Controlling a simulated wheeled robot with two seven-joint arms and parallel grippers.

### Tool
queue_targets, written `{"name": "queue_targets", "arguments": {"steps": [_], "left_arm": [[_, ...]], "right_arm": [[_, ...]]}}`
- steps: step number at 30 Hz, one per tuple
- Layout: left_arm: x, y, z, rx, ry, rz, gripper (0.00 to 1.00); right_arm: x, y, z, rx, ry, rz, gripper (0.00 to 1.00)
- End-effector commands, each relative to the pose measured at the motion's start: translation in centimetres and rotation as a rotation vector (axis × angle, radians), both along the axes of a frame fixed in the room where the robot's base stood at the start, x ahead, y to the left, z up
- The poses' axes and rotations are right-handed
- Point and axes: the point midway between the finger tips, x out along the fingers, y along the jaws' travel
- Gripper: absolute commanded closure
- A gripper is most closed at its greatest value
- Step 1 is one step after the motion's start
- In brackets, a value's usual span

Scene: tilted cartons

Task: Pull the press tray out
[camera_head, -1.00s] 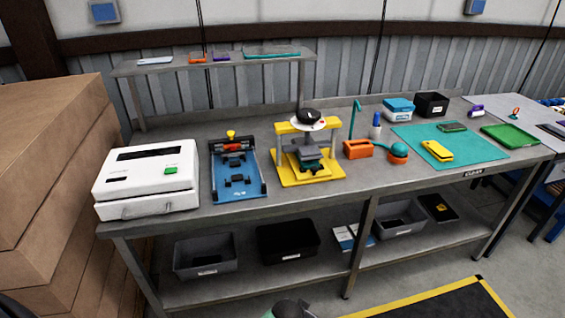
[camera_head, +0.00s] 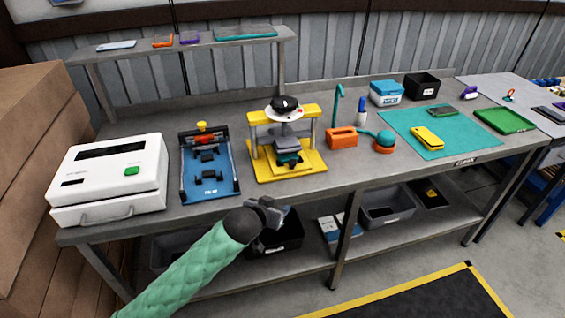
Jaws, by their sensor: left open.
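The yellow press (camera_head: 258,118) stands on the workbench near its front edge, with a round black-and-white top. A grey block and a dark teal piece (camera_head: 288,158) sit low between its posts, above a yellow base plate (camera_head: 302,172). I cannot tell clearly which part is the tray. My left gripper (camera_head: 274,208), on a green-sleeved arm, is open in front of the bench edge, below and apart from the press. Its fingers are small and partly blend with the dark bin behind. My right gripper is not in view.
A white machine (camera_head: 110,180) and a blue fixture (camera_head: 209,178) stand left of the press. An orange holder (camera_head: 342,138) is close on its right. A teal mat (camera_head: 440,140) lies further right. Bins such as a grey one (camera_head: 388,211) fill the lower shelf.

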Motion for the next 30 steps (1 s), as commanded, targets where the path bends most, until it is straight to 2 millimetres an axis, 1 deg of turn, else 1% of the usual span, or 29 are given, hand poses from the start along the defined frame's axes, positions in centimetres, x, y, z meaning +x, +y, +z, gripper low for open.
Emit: {"name": "queue_targets", "arguments": {"steps": [4,8,11,15,19,24,30], "left_arm": [[1.2,-0.2,0.7,-0.003,-0.022,-0.009,0.53],[2.5,-0.4,1.5,-0.01,-0.043,-0.018,0.53],[3.8,-0.5,2.3,-0.015,-0.066,-0.027,0.53],[6.3,-0.6,3.9,-0.025,-0.104,-0.044,0.53],[8.2,-0.4,5.1,-0.035,-0.131,-0.056,0.53],[9.5,-0.3,5.8,-0.042,-0.148,-0.062,0.53],[10.4,-0.7,5.7,-0.045,-0.149,-0.064,0.53]], "right_arm": [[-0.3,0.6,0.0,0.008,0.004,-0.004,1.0],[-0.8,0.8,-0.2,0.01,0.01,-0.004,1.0],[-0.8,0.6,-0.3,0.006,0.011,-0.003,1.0],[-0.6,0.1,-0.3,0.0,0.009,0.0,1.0],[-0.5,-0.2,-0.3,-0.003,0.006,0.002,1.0],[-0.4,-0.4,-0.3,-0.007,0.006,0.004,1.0],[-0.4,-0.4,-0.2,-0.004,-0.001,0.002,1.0]]}}
